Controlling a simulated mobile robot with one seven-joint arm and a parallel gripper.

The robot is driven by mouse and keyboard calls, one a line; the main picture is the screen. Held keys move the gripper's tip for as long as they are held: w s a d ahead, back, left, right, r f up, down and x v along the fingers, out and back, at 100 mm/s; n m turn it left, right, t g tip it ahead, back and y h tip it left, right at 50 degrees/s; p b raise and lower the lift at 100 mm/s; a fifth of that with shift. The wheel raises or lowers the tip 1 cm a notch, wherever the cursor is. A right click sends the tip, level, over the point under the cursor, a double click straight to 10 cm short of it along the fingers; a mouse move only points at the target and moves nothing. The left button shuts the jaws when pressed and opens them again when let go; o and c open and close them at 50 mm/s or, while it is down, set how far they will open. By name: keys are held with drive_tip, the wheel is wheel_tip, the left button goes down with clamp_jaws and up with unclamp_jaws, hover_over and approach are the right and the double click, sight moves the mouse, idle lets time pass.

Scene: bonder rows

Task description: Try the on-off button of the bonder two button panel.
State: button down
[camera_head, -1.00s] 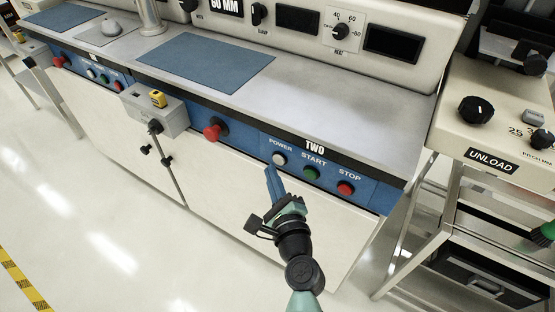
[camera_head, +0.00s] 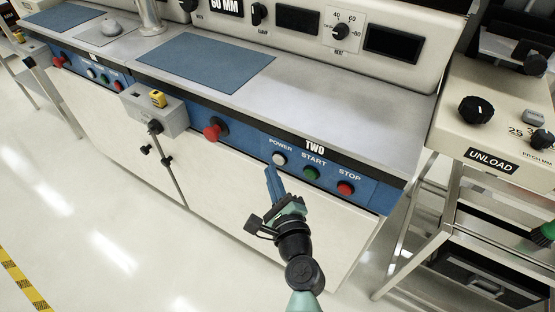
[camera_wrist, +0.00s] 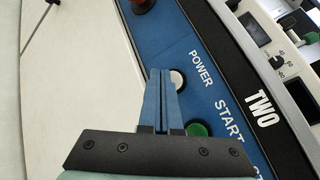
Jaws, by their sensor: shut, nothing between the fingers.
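The bonder's panel TWO (camera_head: 250,143) is a blue strip on the bench front. Its white POWER button (camera_head: 279,159) sits left of the green START button (camera_head: 311,173) and the red STOP button (camera_head: 345,188). My gripper (camera_head: 270,170) is shut and empty, its blue fingertips just below and left of the POWER button. In the wrist view my fingertips (camera_wrist: 161,72) lie beside the white button (camera_wrist: 177,80), partly overlapping its edge. Whether they touch it I cannot tell. The green button (camera_wrist: 197,130) is partly hidden by my gripper.
A red mushroom knob (camera_head: 214,130) juts out left of the buttons. A grey box on a stand (camera_head: 155,115) with a yellow item is farther left. The UNLOAD unit (camera_head: 490,120) stands at the right on a metal frame.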

drive_tip(key=shift+w, duration=0.1)
drive_tip(key=shift+w+d, duration=0.25)
drive_tip(key=shift+w+d, duration=0.25)
drive_tip(key=shift+w, duration=0.1)
idle(1.1)
drive_tip(key=shift+s+a, duration=0.5)
drive_tip(key=shift+s, duration=0.2)
drive_tip(key=shift+s+a+p, duration=0.25)
drive_tip(key=shift+s+a, duration=0.5)
drive_tip(key=shift+s, duration=0.25)
drive_tip(key=shift+s+a+p, duration=0.25)
drive_tip(key=shift+s+a, duration=0.45)
drive_tip(key=shift+s, duration=0.3)
